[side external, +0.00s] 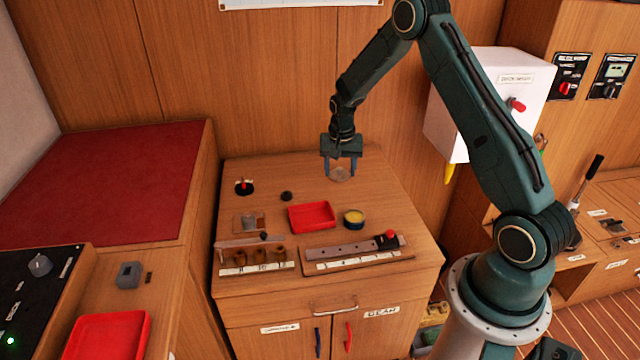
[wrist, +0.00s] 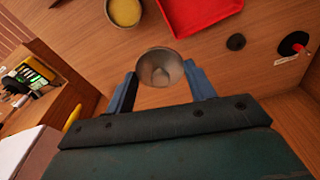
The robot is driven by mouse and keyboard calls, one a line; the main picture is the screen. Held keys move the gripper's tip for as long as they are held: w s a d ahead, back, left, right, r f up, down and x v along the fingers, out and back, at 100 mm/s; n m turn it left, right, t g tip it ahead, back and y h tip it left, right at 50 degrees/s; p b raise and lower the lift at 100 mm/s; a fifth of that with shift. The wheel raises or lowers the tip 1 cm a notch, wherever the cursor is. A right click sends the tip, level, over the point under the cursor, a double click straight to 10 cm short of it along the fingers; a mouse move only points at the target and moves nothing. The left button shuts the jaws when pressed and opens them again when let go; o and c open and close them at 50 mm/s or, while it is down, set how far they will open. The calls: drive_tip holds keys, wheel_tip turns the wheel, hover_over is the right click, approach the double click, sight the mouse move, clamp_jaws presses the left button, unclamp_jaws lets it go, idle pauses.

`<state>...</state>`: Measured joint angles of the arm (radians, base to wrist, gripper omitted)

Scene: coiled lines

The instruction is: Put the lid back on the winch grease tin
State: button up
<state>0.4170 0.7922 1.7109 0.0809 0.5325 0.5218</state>
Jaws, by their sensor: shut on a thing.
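The grease tin (side external: 354,218) is a small dark round tin, open at the top, with yellow grease showing inside. It stands on the cabinet top to the right of the red tray, and shows at the top of the wrist view (wrist: 124,12). The lid (wrist: 160,68) is a round, greyish metal disc with a raised middle. My gripper (side external: 341,169) is shut on the lid, with one finger on each side of it. The lid (side external: 340,175) is behind the tin, toward the back of the cabinet top. I cannot tell how high it is above the wood.
The red tray (side external: 312,216) lies left of the tin. A long wooden block with a metal bar (side external: 352,251) lies in front of the tin. A small black puck (side external: 286,196) and a black disc with a red knob (side external: 244,187) are farther left. Bare wood lies between lid and tin.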

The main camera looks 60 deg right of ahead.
drive_tip(key=s+a+f, duration=0.2)
drive_tip(key=s, duration=0.5)
drive_tip(key=shift+a+f, duration=0.15)
drive_tip(key=shift+f, duration=0.15)
drive_tip(key=shift+f, duration=0.1)
drive_tip(key=shift+f, duration=3.05)
drive_tip(key=shift+f, duration=0.2)
idle(0.3)
drive_tip(key=o, duration=1.5)
drive_tip(key=shift+r, duration=0.2)
